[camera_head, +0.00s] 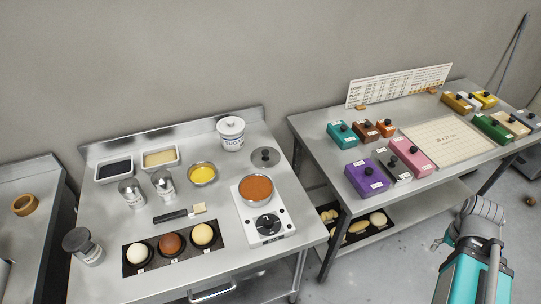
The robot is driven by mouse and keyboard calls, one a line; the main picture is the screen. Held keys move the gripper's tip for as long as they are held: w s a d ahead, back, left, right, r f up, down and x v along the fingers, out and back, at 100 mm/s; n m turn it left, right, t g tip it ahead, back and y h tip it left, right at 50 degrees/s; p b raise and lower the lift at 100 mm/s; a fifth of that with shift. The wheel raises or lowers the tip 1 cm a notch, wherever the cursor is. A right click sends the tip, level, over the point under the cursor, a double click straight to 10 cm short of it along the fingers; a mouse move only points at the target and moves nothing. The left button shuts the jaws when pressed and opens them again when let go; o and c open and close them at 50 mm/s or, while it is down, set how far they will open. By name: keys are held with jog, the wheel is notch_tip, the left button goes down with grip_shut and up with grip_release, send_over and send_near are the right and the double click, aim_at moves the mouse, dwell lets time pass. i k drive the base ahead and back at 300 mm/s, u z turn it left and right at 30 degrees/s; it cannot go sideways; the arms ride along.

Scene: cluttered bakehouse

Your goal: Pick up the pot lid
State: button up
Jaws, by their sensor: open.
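The pot lid, a flat grey disc with a dark knob (265,157), lies on the left steel table near its back right corner. It is apart from the pot (256,189), which is open, filled with something orange-brown and set on a white hotplate (279,229) in front of the lid. My gripper is not in view. Only a grey and turquoise part of my own body shows at the lower right, well away from the lid.
A white sugar jar (231,133) stands behind and left of the lid. A bowl of yellow liquid (203,174), shakers, a brush (179,214) and a dark tray of dough balls share the table (225,257). The right table (319,153) holds coloured knobbed blocks.

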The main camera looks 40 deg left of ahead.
aim_at(265, 157)
jog(key=k, duration=1.35)
jog(key=u, duration=1.1)
jog(key=i, duration=1.05)
jog(key=u, duration=0.05)
